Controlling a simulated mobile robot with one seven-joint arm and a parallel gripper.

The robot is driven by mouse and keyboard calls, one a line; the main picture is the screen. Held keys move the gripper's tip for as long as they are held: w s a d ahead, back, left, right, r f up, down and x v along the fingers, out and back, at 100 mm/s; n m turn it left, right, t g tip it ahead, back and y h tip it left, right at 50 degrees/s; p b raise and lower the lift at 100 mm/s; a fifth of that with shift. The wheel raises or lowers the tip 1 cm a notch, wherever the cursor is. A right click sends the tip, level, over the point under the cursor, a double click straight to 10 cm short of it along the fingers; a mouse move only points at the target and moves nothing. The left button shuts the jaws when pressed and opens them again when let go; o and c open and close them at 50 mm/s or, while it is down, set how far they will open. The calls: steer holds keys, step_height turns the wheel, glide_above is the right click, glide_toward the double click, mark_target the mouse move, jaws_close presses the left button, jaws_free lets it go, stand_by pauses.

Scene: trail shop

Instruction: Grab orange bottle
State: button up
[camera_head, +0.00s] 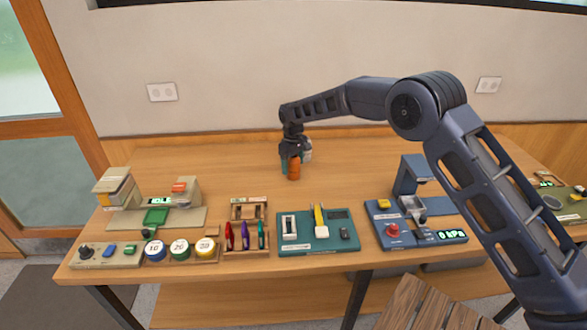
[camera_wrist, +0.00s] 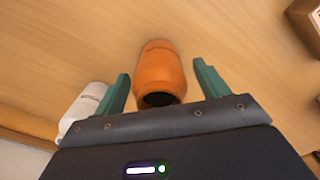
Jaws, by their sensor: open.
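The orange bottle (camera_head: 294,170) stands near the middle of the wooden table in the head view, just below my gripper (camera_head: 291,160). In the wrist view the orange bottle (camera_wrist: 160,70) lies between the two green fingers of my gripper (camera_wrist: 158,82). The fingers are apart, with a gap between each finger and the bottle. The bottle's dark lower opening or cap shows near the gripper's body. A white bottle (camera_wrist: 82,108) is just outside the left finger in the wrist view. It also shows beside my gripper in the head view (camera_head: 307,151).
Along the table's front (camera_head: 200,281) stand a beige device (camera_head: 180,217), numbered round pucks (camera_head: 180,250), a rack of coloured tools (camera_head: 247,236), a teal board (camera_head: 300,247) and a blue device (camera_head: 409,237). The table's back left and back right are clear.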

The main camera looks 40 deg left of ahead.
steer(key=shift+f, duration=0.85)
steer(key=c, duration=1.2)
steer(key=shift+r, duration=0.15)
